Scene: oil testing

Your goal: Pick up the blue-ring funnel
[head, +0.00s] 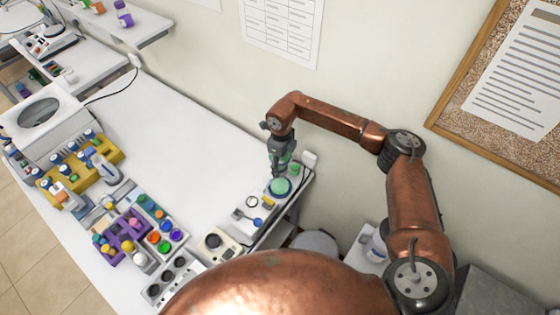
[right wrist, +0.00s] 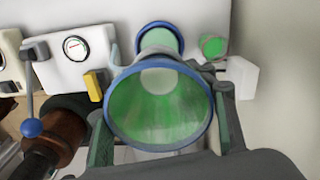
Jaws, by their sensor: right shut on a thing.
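The blue-ring funnel (right wrist: 160,108) fills the middle of the right wrist view, its wide blue-rimmed mouth toward the camera and its inside translucent green. My right gripper (right wrist: 165,125) is shut on it, with one finger on each side. In the head view my right gripper (head: 281,165) is at the far right end of the white table, just above a round green part (head: 279,187). The funnel is hard to make out there. Behind the funnel in the wrist view is a blue-rimmed green cylinder (right wrist: 160,38); I cannot tell whether they touch. My left gripper is not in view.
A white machine (right wrist: 75,68) with a gauge, yellow switch and blue-knobbed lever stands beside the funnel. Yellow (head: 105,160) and purple (head: 125,232) racks with bottles stand at the left. The table's middle (head: 180,150) is clear. The wall is close behind.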

